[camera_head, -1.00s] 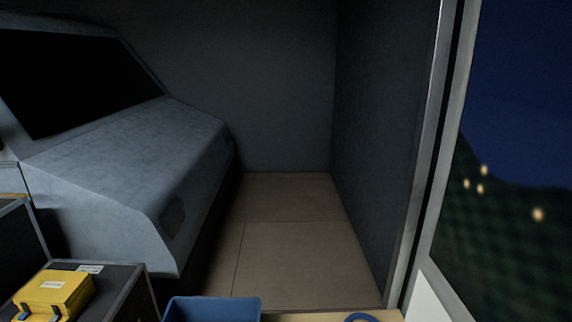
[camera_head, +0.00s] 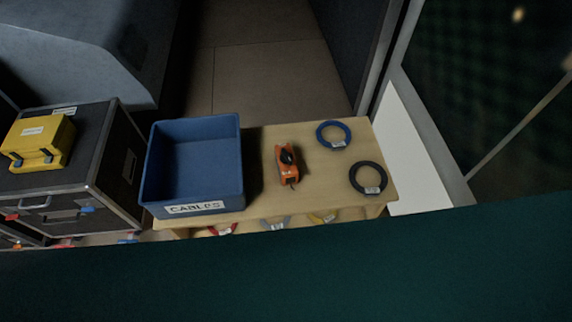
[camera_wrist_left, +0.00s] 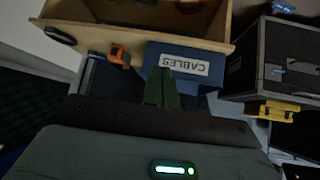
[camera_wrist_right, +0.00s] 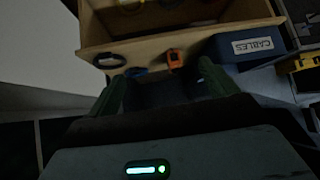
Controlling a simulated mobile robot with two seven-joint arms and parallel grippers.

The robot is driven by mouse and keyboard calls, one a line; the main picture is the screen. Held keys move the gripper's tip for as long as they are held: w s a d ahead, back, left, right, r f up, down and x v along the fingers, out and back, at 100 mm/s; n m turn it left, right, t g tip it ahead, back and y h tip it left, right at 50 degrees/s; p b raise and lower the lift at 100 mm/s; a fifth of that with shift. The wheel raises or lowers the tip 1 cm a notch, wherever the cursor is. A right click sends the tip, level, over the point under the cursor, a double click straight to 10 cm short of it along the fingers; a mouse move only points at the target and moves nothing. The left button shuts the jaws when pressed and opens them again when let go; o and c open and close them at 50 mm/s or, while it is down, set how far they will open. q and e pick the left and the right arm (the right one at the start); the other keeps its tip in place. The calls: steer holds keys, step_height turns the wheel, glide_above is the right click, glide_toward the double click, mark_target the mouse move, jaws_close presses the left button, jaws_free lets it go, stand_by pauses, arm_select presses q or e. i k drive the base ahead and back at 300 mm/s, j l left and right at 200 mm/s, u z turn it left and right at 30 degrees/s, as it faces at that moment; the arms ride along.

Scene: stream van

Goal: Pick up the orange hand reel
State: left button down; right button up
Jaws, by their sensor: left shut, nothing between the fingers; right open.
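The orange hand reel (camera_head: 288,172), with a black part on top, lies on the wooden table (camera_head: 262,200) between the blue bin and the cable coils. It also shows in the left wrist view (camera_wrist_left: 119,57) and in the right wrist view (camera_wrist_right: 175,59). My left gripper (camera_wrist_left: 165,72) is shut and empty, in front of the blue bin in its wrist view, apart from the reel. My right gripper (camera_wrist_right: 160,80) is open and empty. Its fingers frame the reel's direction, but the reel is beyond them. Neither gripper shows in the head view.
A blue bin labelled CABLES (camera_head: 194,208) stands left of the reel. A blue coil (camera_head: 333,134) and a black coil (camera_head: 368,178) lie to its right. Several coloured cables hang at the table's front. A black case (camera_head: 100,170) carrying a yellow box (camera_head: 38,140) stands at left.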

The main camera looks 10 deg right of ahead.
mark_target(288, 174)
steer(key=i+j, duration=0.1)
steer(key=j, duration=0.3)
steer(key=i+j, duration=0.1)
steer(key=j, duration=0.35)
steer(key=i+j, duration=0.1)
steer(key=j, duration=0.3)
steer(key=i+j, duration=0.1)
steer(key=j, duration=0.3)
steer(key=j+z, duration=0.2)
steer(key=z, duration=1.5)
steer(key=i, duration=0.5)
